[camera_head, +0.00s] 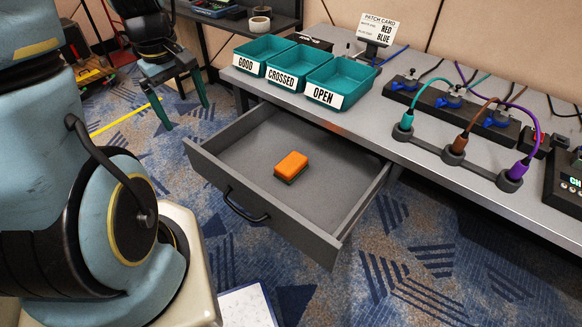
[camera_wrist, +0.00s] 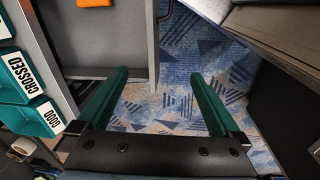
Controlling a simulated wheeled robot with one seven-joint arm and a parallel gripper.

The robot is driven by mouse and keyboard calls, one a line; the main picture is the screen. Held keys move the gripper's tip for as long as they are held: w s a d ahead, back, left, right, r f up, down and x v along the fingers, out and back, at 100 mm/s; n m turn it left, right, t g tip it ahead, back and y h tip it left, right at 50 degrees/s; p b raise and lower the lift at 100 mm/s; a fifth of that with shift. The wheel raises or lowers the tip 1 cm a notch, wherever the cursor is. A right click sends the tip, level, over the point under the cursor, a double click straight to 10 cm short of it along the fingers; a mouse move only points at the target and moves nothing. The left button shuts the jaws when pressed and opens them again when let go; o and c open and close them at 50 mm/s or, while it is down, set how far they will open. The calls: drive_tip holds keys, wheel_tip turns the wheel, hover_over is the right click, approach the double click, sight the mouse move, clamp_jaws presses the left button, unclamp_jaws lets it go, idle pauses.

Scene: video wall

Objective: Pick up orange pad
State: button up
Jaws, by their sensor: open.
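The orange pad (camera_head: 291,164) has an orange top and a dark underside. It lies alone on the grey floor of the open drawer (camera_head: 330,187). In the wrist view the orange pad (camera_wrist: 93,3) shows only partly, cut by the top edge left of centre. My gripper (camera_head: 186,116) hangs to the upper left of the drawer in the head view, outside it and apart from the pad. In the wrist view my gripper (camera_wrist: 160,73) has its two green fingers wide apart, with only carpet and the drawer's edge beyond them. Nothing is between the fingers.
The drawer front has a dark handle (camera_head: 245,207). Above the drawer, the desktop holds teal trays marked GOOD (camera_head: 249,67), CROSSED (camera_head: 282,80) and OPEN (camera_head: 323,97). Coloured cables with plugs (camera_head: 455,150) stand to the right. Carpet (camera_head: 400,260) lies clear before the drawer.

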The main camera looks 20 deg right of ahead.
drive_tip(key=w+d+f+n+g, duration=0.1)
drive_tip(key=d+f+n, duration=0.35)
drive_tip(key=d, duration=0.25)
drive_tip(key=w+d+f+n, duration=0.1)
drive_tip(key=d+f+n, duration=0.3)
drive_tip(key=d+n, duration=0.2)
drive_tip(key=n, duration=0.8)
hover_over(291, 162)
wheel_tip(291, 162, down, 8)
drive_tip(key=shift+s+d+f+n+y, duration=0.1)
drive_tip(key=shift+s+f+n+y, duration=0.1)
drive_tip(key=shift+n+y, duration=0.2)
wheel_tip(291, 162, down, 5)
drive_tip(key=shift+f, duration=0.1)
drive_tip(key=shift+w+f+p, duration=0.15)
drive_tip(key=shift+f+p, duration=0.3)
drive_tip(key=shift+f, duration=2.2)
drive_tip(key=shift+c, duration=0.2)
drive_tip(key=c, duration=1.3)
wheel_tip(291, 162, up, 10)
drive_tip(key=shift+r+b, duration=0.1)
drive_tip(key=shift+b, duration=0.35)
